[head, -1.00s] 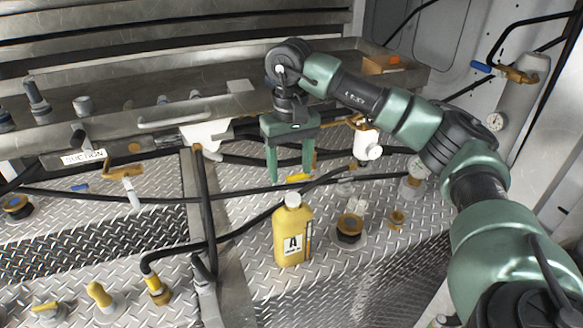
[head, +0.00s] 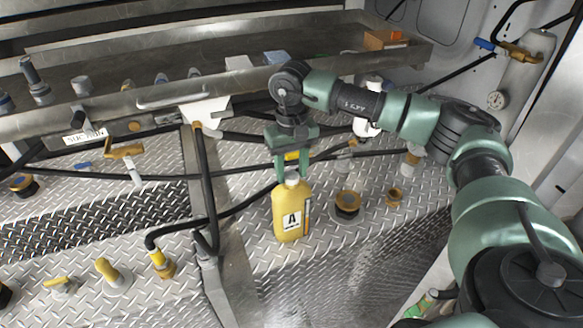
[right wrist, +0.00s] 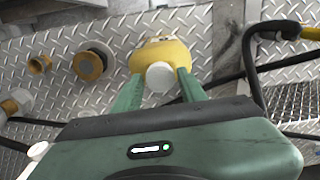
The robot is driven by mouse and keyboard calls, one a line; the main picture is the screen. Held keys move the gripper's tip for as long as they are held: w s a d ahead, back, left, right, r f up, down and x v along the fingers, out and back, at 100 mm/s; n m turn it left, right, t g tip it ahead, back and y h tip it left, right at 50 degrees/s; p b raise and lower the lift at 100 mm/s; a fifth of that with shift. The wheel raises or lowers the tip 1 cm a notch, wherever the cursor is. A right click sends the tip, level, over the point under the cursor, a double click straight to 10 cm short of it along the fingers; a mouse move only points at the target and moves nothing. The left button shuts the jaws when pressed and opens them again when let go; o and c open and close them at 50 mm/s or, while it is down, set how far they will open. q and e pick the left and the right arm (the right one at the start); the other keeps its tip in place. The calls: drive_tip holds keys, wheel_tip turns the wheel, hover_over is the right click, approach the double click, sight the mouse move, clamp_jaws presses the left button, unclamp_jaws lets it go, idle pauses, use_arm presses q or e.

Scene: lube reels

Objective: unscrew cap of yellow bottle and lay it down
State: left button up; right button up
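The yellow bottle (head: 291,212) stands upright on the diamond-plate deck, with a label marked "A" on its front. Its white cap (right wrist: 160,77) shows clearly in the right wrist view; in the head view the fingers partly hide it. My right gripper (head: 290,176) points down over the bottle top. In the right wrist view the fingers of the right gripper (right wrist: 159,82) stand on either side of the cap, with what looks like a small gap on each side. The right gripper looks open. My left gripper is not in view.
Black hoses (head: 230,179) run behind the bottle. A metal tray (head: 120,110) runs along the back. Bare deck lies in front of the bottle.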

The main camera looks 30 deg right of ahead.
clamp_jaws()
drive_tip(key=shift+f+n+b, duration=0.15)
drive_tip(key=shift+n+b, duration=0.6)
drive_tip(key=shift+n, duration=0.45)
drive_tip(key=n, duration=0.2)
drive_tip(key=shift+n+b, duration=0.3)
drive_tip(key=shift+b, duration=0.05)
drive_tip(key=o, duration=0.9)
unclamp_jaws()
drive_tip(key=shift+r, duration=0.3)
